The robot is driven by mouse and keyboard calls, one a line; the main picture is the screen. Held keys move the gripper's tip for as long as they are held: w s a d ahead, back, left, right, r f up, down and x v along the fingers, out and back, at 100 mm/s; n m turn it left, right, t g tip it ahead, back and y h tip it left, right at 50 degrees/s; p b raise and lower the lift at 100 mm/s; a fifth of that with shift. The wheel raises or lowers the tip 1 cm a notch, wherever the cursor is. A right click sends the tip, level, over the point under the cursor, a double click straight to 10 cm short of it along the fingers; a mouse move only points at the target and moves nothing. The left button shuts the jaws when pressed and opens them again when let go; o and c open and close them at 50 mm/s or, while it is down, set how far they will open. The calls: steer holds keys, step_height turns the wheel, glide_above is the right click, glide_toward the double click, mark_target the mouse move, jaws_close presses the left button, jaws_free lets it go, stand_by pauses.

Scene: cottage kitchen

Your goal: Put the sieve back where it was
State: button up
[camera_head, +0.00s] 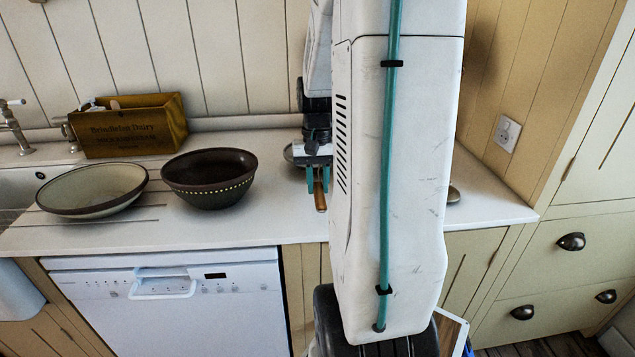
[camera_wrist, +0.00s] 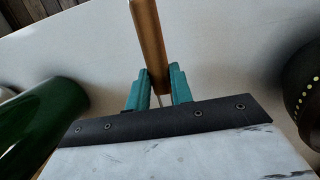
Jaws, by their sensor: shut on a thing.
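The sieve shows as a brown wooden handle (camera_wrist: 149,45) with a thin metal stem between my fingers in the wrist view. In the head view the handle (camera_head: 320,198) points down toward the front of the white worktop. My gripper (camera_head: 318,180) is shut on the sieve, with its teal fingers (camera_wrist: 159,90) on either side of the stem. The sieve's bowl is not clearly visible. I cannot tell whether the handle touches the worktop.
A dark brown bowl (camera_head: 209,180) stands left of my gripper, with a pale bowl (camera_head: 92,190) and a wooden crate (camera_head: 130,130) beyond. A green cylindrical thing (camera_wrist: 38,120) is at left in the wrist view. My arm hides much of the right worktop (camera_head: 490,208).

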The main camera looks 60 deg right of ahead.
steer(key=shift+f, duration=0.2)
steer(key=o, duration=0.9)
step_height(320, 180, up, 12)
steer(key=w+d, duration=0.1)
steer(key=a+r+n+h, duration=0.1)
steer(key=a+r+n, duration=0.25)
steer(key=a, duration=1.25)
steer(key=s+a+f+n+t, duration=0.1)
steer(key=s+a+n, duration=0.1)
steer(key=s+a, duration=0.1)
steer(key=s+a+f+n, duration=0.1)
steer(key=s+a+n, duration=0.1)
steer(key=a, duration=0.3)
steer(key=s+a+f+n+t, duration=0.1)
steer(key=s+a+n, duration=0.1)
steer(key=s+a, duration=0.3)
steer(key=shift+a+f+t, duration=0.1)
steer(key=shift+f+t, duration=0.1)
steer(key=shift+t, duration=0.1)
